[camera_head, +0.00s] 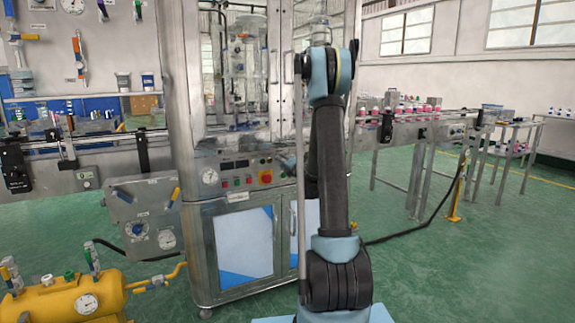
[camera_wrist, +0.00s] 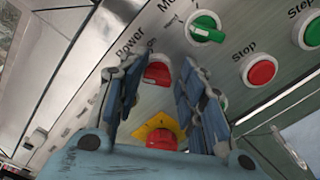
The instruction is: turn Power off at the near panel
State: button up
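In the wrist view, the red Power knob (camera_wrist: 158,73) sits on the pale grey panel, with the word "Power" printed beside it. My gripper (camera_wrist: 165,79) is open, its blue-grey fingers on the left and right of the knob with gaps showing. I cannot tell whether the fingertips touch the panel. The control panel (camera_head: 236,172) shows in the head view on the front of the steel machine. My arm stands in front of the panel's right side there, and my gripper is mostly hidden.
Close by are a green Mode knob (camera_wrist: 207,28), a red Stop button (camera_wrist: 258,70) and another green knob (camera_wrist: 312,31). A red emergency button on a yellow plate (camera_wrist: 160,136) lies between my fingers, nearer the palm. A conveyor (camera_head: 420,124) runs to the right.

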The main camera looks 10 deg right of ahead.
jog(key=shift+s+a, duration=0.2)
jog(key=v, duration=1.1)
jog(key=shift+s+d, duration=0.25)
jog(key=shift+d, duration=0.1)
jog(key=s+d+r+m+t+h, duration=0.1)
jog(key=s+d+r+m+h, duration=0.3)
jog(key=d+r+m+h, duration=0.5)
jog(key=s+d+f+m+g+h, duration=0.2)
jog(key=s+m+g, duration=0.2)
jog(key=s+m, duration=0.45)
jog(key=s+a+f+m+g+y, duration=0.1)
jog(key=s+a+f+m+g, duration=0.2)
jog(key=s+f, duration=0.3)
jog(key=s+a+f+m+g+y, duration=0.2)
jog(key=s+a+f+g, duration=0.3)
jog(key=s, duration=1.1)
jog(key=s+a+f+m+g+y, duration=0.2)
jog(key=s+a+f+m+g, duration=0.2)
jog(key=s, duration=0.7)
notch_tip(320, 180, down, 3)
jog(key=shift+s+a+r+m, duration=0.2)
jog(key=shift+a+m, duration=0.05)
jog(key=shift+m, duration=0.3)
